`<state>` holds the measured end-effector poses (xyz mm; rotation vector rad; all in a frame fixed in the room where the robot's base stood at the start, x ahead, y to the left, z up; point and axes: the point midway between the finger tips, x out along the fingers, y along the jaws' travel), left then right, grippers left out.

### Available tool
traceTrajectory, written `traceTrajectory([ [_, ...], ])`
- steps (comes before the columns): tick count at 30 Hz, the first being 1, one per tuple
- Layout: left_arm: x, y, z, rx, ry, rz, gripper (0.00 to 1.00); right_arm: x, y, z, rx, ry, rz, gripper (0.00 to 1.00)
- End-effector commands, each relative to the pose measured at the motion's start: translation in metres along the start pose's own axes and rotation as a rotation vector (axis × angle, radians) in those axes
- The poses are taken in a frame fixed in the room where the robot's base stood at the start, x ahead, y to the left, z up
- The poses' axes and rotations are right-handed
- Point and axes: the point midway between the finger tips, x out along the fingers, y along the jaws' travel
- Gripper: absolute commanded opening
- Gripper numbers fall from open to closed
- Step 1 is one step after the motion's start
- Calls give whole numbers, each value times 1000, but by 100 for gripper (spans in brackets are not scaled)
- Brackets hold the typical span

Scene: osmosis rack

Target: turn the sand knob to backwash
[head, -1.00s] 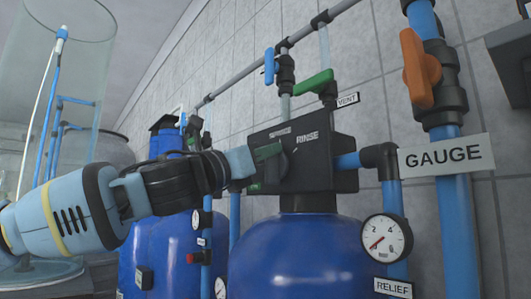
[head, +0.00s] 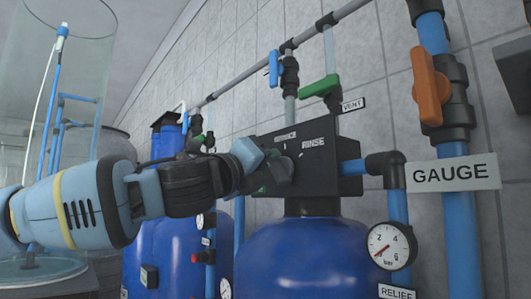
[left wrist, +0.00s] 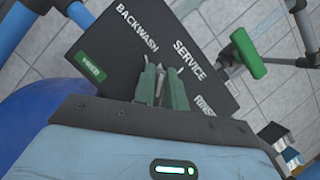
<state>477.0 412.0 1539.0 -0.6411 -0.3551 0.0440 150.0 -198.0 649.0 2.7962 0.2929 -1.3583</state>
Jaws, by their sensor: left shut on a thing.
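The black valve head (head: 335,160) sits on top of a blue tank (head: 300,255). Its face carries the words SERVICE and RINSE; the left wrist view also shows BACKWASH and a small green label (left wrist: 93,67). My left gripper (head: 266,165) is at the face, shut on the sand knob (head: 282,172), which it mostly covers. The knob's exact pointing is hard to tell. My right gripper is not in view.
A green vent lever (head: 322,86) and a blue valve lever (head: 274,68) stand above the valve head. An orange-handled valve (head: 428,88), a GAUGE sign (head: 453,172) and a dial (head: 391,246) are to the right. More blue tanks stand behind my left arm.

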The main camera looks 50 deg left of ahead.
Motion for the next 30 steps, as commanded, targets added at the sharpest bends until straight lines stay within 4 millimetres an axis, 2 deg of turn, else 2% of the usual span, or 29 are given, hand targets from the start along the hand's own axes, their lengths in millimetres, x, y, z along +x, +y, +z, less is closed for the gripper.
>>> traceTrajectory([
  [6, 0, 4, -4, -167, 11, 72, 0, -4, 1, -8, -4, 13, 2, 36],
  [15, -1, 8, -6, -327, 12, 139, 0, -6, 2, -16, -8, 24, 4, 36],
  [30, -1, 11, -9, -398, 15, 170, 0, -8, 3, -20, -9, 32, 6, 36],
])
